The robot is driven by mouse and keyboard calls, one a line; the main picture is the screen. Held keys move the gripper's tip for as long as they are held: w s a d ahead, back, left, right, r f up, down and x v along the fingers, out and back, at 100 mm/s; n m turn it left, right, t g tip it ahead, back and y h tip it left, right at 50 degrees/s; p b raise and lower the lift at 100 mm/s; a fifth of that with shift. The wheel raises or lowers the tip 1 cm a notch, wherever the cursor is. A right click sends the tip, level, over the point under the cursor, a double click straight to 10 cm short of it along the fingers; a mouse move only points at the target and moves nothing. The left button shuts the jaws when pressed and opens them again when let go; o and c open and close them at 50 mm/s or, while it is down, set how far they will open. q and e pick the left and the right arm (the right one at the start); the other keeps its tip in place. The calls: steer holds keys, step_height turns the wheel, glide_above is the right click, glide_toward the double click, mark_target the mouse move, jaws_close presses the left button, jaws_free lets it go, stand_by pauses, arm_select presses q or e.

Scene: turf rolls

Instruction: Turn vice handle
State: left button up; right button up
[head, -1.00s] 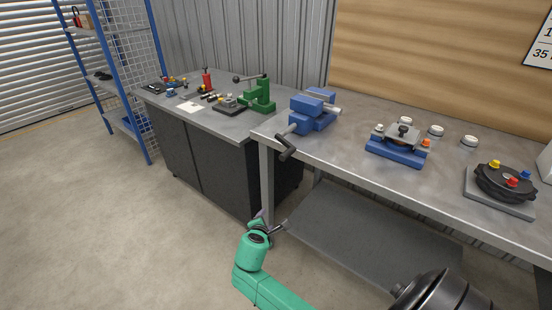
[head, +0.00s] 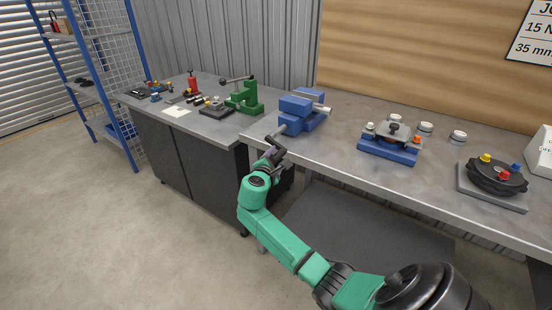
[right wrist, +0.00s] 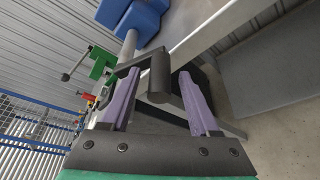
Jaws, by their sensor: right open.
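The blue vice (head: 300,112) is fixed at the left front corner of the metal bench; its blue body also shows at the top of the right wrist view (right wrist: 130,14). Its dark crank handle (head: 277,142) hangs out past the bench's front edge. In the right wrist view, the handle's black grip (right wrist: 159,82) lies between the two purple fingers of my right gripper (right wrist: 160,74). The fingers are open, with a visible gap on the right side of the grip. In the head view, my right gripper (head: 268,160) is just below the handle. My left gripper is not in view.
The bench (head: 350,110) bears a blue fixture (head: 390,148), several white-topped cylinders and a dark round device (head: 494,178). A second, dark cabinet bench on the left holds a green press (head: 245,98) and small tools. The floor in front is clear.

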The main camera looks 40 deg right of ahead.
jaws_close()
steer(key=shift+f, duration=0.1)
stand_by(1.4)
